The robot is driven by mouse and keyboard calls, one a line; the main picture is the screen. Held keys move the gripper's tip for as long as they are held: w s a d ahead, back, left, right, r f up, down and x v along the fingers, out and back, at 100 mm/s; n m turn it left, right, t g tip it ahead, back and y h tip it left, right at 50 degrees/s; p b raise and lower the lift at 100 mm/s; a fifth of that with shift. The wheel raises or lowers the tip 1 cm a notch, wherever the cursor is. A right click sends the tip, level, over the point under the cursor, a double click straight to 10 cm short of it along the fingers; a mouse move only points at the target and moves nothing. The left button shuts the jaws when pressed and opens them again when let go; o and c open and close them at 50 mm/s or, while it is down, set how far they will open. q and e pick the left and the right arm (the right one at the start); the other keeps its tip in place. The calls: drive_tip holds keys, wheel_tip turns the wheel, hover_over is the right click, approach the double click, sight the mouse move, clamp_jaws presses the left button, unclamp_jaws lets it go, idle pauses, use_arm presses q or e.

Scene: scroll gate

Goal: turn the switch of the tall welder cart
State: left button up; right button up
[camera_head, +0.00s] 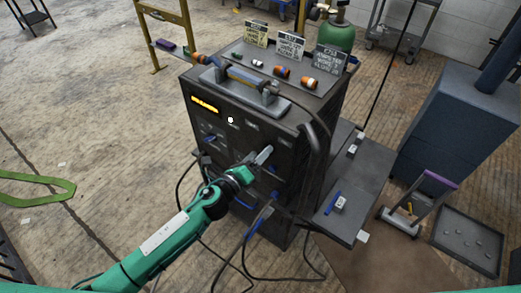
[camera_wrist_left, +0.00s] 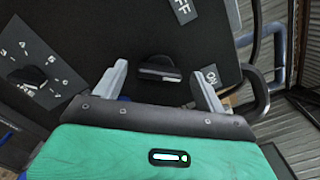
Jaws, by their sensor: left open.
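The tall welder cart (camera_head: 245,142) is a dark box on the wooden floor, with a lit yellow display and several controls on its front panel. My left gripper (camera_head: 264,156) is in front of the panel's lower right part, fingers open and empty. In the left wrist view, the black switch knob (camera_wrist_left: 158,68) sits on the dark panel between my two finger tips, with OFF and ON labels to its right. Contact between fingers and knob cannot be told. A numbered dial (camera_wrist_left: 29,76) is at the left. The head view hides the switch behind my gripper.
Cables (camera_head: 247,240) hang below my arm. A grey side shelf (camera_head: 340,205) juts out at the right, with a blue cabinet (camera_head: 450,125) beyond. The floor to the left is mostly clear.

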use_arm(q)
drive_tip(key=shift+x, duration=0.9)
use_arm(e)
drive_tip(key=shift+s+d, duration=0.35)
drive_tip(key=shift+s, duration=0.05)
use_arm(q)
drive_tip(key=shift+s, duration=0.1)
drive_tip(key=shift+c, duration=0.4)
